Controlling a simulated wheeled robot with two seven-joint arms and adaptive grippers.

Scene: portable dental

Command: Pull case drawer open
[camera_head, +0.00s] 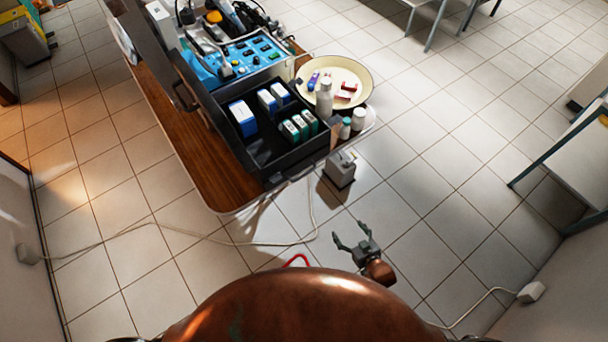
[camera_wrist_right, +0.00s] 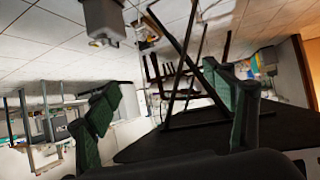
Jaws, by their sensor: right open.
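The dental case (camera_head: 250,57), with a blue panel of controls, stands open on a wooden table. At its near side is a black drawer-like tray (camera_head: 258,150) with several blue-and-white and green-and-white boxes in it. I cannot tell how far this tray is pulled out. My right gripper (camera_head: 350,234) is open and empty. It is over the floor, nearer to me than the table and apart from the case. Its two spread fingers also show in the right wrist view (camera_wrist_right: 168,108), with nothing between them. My left gripper is not in view.
A round cream tray (camera_head: 356,72) with small packs and bottles (camera_head: 357,119) sits beside the case. A grey box (camera_head: 341,169) is by the table's near corner. A white cable (camera_head: 255,243) runs across the tiled floor. The floor to the right is mostly clear.

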